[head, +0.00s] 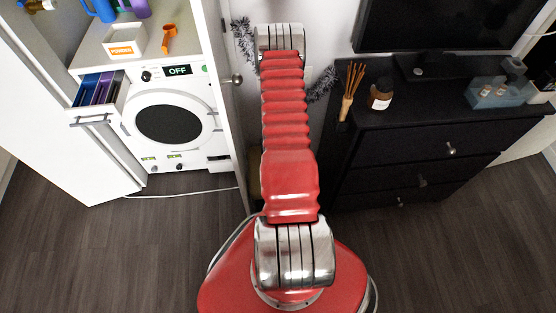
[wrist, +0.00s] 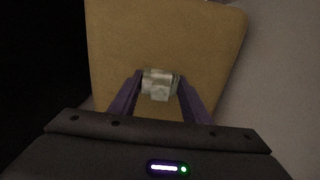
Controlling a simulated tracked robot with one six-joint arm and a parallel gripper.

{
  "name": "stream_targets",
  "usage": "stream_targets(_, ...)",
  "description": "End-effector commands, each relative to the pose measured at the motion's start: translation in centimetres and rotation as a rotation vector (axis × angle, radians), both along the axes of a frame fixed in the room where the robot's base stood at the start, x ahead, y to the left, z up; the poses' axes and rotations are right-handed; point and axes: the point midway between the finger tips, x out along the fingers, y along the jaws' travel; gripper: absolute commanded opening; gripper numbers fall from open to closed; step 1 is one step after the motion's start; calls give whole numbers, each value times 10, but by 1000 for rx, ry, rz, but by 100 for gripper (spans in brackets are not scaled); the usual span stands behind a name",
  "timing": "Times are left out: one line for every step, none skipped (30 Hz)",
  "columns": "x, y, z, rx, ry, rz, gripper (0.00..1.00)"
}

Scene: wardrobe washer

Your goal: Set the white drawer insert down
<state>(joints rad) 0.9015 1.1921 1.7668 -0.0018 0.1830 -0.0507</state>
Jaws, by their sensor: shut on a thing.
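In the wrist view, my gripper (wrist: 159,90) has its two purple fingers closed from either side on a small pale, blocky piece. This looks like the white drawer insert (wrist: 158,84), though the picture is dim and blurred. Behind it is a flat tan surface (wrist: 200,35) with rounded corners; I cannot tell whether the insert touches it. In the head view my red arm reaches away from me, and its far end hides my gripper and the insert.
At left in the head view, the washer (head: 168,122) reads OFF, with its drawer (head: 98,92) pulled out. A white POWDER box (head: 125,40) and orange scoop (head: 169,40) sit above it. An open wardrobe door (head: 220,90) stands left of my arm; a black dresser (head: 430,145) stands right.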

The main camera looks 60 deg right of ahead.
Motion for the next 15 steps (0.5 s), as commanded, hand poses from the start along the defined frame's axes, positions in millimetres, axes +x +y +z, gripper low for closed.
stream_targets(0,0,-1,0,0,0,18)
stream_targets(0,0,-1,-1,-1,0,18)
stream_targets(0,0,-1,-1,-1,0,18)
stream_targets(0,0,0,-1,-1,0,18)
stream_targets(0,0,0,-1,-1,0,18)
stream_targets(0,0,0,0,0,0,18)
stream_targets(0,0,0,0,0,0,18)
stream_targets(0,0,-1,0,0,0,18)
stream_targets(0,0,-1,0,0,0,18)
stream_targets(0,0,-2,0,0,0,18)
stream_targets(0,0,-3,0,0,0,18)
stream_targets(0,0,-2,0,0,0,46)
stream_targets(0,0,-2,0,0,1,48)
stream_targets(0,0,-2,0,0,1,50)
stream_targets(0,0,-2,0,0,1,53)
